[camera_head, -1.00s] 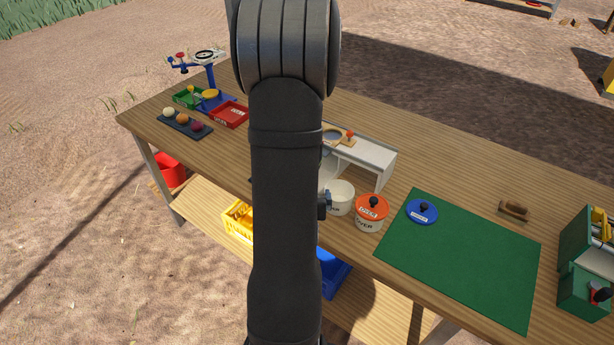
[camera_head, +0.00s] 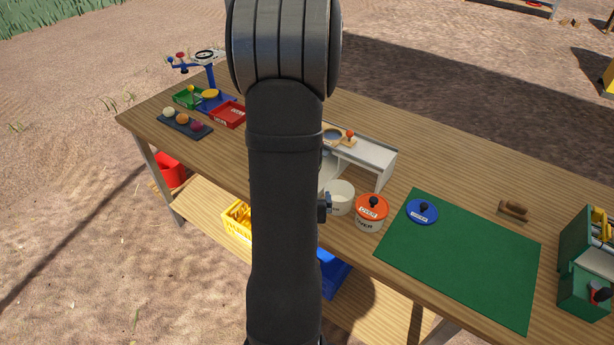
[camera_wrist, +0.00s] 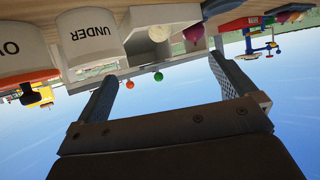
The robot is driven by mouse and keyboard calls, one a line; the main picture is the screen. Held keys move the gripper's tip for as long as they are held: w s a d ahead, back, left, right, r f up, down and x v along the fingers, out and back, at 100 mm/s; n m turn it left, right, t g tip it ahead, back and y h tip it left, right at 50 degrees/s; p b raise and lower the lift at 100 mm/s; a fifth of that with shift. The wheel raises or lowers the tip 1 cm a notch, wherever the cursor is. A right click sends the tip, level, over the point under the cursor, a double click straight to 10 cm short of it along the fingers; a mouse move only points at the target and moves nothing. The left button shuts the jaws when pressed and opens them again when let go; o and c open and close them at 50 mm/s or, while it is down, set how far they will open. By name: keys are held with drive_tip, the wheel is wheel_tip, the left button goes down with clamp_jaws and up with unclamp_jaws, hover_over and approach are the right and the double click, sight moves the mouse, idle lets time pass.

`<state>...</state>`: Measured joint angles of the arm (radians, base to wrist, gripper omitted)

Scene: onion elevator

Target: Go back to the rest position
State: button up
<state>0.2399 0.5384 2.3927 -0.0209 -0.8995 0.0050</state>
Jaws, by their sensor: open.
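My gripper (camera_wrist: 166,80) is open in the wrist view, with its two fingers spread and nothing between them. The wrist view is upside down. In the head view my own arm hides most of the gripper. The white pot (camera_head: 340,198) stands just right of my arm; in the wrist view it reads UNDER (camera_wrist: 90,38). The OVER pot (camera_head: 368,222) stands beside it with an orange lid (camera_head: 372,206) on it. A blue lid (camera_head: 422,211) lies on the green mat (camera_head: 470,265). The white stand (camera_head: 375,158) is behind the pots.
A red tray (camera_head: 228,115), a green tray (camera_head: 186,97) and a dark tray (camera_head: 172,124) with several onion-like balls are at the left, near a blue scale (camera_head: 210,78). A wooden handle (camera_head: 514,209) and a green box (camera_head: 580,265) are at the right. The mat's middle is clear.

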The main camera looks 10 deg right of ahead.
drive_tip(key=v, duration=0.8)
drive_tip(key=shift+s, duration=0.15)
drive_tip(key=x, duration=0.8)
idle(0.7)
drive_tip(key=shift+w, duration=0.25)
